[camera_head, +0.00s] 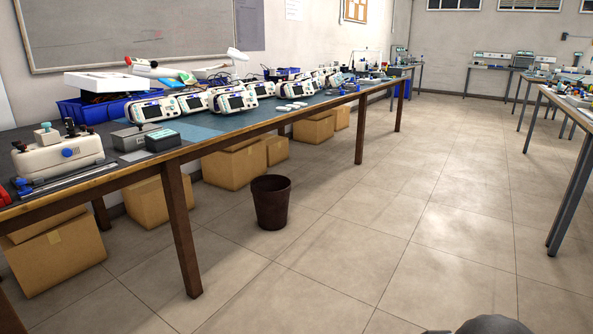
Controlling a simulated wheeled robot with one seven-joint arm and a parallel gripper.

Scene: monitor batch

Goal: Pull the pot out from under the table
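The pot (271,207) is a dark brown, open-topped, tapered vessel. It stands upright on the tiled floor near the middle of the view. The long table (215,139) has a dark top and brown wooden legs and runs from the near left to the back. The pot stands between two of its front legs, about in line with their feet, below the tabletop's front edge. Nothing touches the pot's visible sides. My gripper is not in view. A dark grey rounded part shows at the bottom right edge; I cannot tell what it is.
Cardboard boxes (233,168) stand under the table behind the pot, with another box (55,257) at the near left. A near table leg (180,230) stands left of the pot. Open tiled floor (400,230) lies in front and right. Another table (575,165) stands at right.

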